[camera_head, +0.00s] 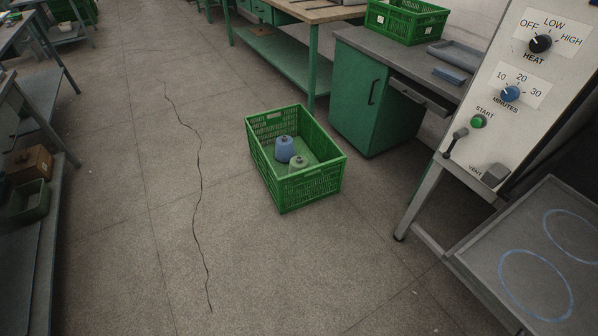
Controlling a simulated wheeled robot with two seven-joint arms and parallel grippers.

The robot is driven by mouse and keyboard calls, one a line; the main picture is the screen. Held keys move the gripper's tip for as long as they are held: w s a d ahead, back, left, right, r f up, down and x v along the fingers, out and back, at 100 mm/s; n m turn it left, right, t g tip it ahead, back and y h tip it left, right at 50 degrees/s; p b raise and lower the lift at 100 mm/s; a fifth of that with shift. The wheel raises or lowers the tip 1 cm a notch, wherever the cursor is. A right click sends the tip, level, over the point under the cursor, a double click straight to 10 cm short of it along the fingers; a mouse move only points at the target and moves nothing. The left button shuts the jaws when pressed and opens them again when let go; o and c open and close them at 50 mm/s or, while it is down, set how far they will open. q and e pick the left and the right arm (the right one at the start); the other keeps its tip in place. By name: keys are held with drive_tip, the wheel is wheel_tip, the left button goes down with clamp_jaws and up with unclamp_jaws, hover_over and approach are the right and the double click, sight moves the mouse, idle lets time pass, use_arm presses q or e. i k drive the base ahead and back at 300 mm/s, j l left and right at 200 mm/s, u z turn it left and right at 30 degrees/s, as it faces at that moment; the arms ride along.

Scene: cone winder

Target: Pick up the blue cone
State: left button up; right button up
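A blue cone (284,149) stands upright inside a green plastic crate (312,184) on the floor, toward the crate's back left. A pale green cone (298,164) stands beside it, nearer the front of the crate; I cannot tell whether the two touch. The lower part of the pale green cone is partly hidden by the crate wall. Neither of my grippers shows in the head view.
A green cabinet (360,98) and bench stand behind the crate. A control panel (520,75) and a metal table with blue circles (490,262) are at right. Shelves (50,215) line the left. Cracked floor (150,230) left of the crate is clear.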

sight(285, 148)
drive_tip(key=u, duration=0.8)
drive_tip(key=i+u, duration=0.2)
drive_tip(key=i, duration=3.35)
drive_tip(key=i+j, duration=0.1)
drive_tip(key=i, duration=1.25)
drive_tip(key=i+z, duration=0.1)
drive_tip(key=z, duration=0.35)
drive_tip(key=i+z, duration=0.15)
drive_tip(key=z, duration=0.3)
drive_tip(key=i+j+z, duration=0.1)
drive_tip(key=z, duration=0.35)
drive_tip(key=j+z, duration=0.15)
drive_tip(key=z, duration=0.35)
drive_tip(key=i+j+z, duration=0.15)
drive_tip(key=z, duration=0.3)
drive_tip(key=j+z, duration=0.15)
drive_tip(key=z, duration=0.3)
